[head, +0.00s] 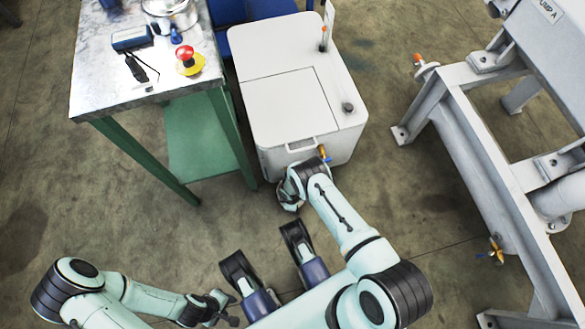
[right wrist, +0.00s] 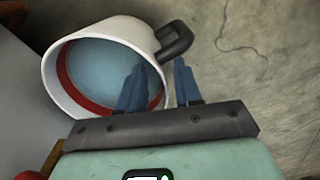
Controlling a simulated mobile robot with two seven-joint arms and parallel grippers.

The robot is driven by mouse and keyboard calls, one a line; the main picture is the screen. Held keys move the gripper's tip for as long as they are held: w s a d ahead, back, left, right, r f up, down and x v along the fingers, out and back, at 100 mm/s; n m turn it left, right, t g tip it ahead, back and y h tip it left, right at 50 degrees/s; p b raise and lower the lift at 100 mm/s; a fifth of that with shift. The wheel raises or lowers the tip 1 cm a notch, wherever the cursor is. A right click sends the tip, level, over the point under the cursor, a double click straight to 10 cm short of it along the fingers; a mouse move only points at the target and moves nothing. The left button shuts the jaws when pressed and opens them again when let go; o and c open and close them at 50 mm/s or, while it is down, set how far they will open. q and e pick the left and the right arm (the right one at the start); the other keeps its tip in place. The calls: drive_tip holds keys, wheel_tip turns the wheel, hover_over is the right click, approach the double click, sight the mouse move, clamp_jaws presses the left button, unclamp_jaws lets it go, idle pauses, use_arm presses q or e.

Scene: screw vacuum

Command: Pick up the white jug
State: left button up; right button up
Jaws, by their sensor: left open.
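The white jug (right wrist: 118,32) shows in the right wrist view, with its mouth turned towards the camera, a red band inside and a dark handle (right wrist: 174,42) at its upper right. My right gripper (right wrist: 159,64) is open, its two blue fingers apart. One finger overlaps the jug's mouth and the other is just outside the rim, near the handle. I cannot tell whether they touch it. In the head view, my right arm ends in front of the white box and the jug cannot be made out clearly. My left gripper (head: 220,307) is open and empty at the lower left.
The white box (head: 285,105) has a front handle and a brass tap. A metal-topped table (head: 120,75) with a red emergency button (head: 186,56) stands left. A grey steel frame (head: 470,150) stands right. Bare floor (head: 80,220) lies at the left.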

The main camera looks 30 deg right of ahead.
clamp_jaws()
drive_tip(key=shift+w+r, duration=0.1)
drive_tip(key=shift+w, duration=0.1)
idle(1.2)
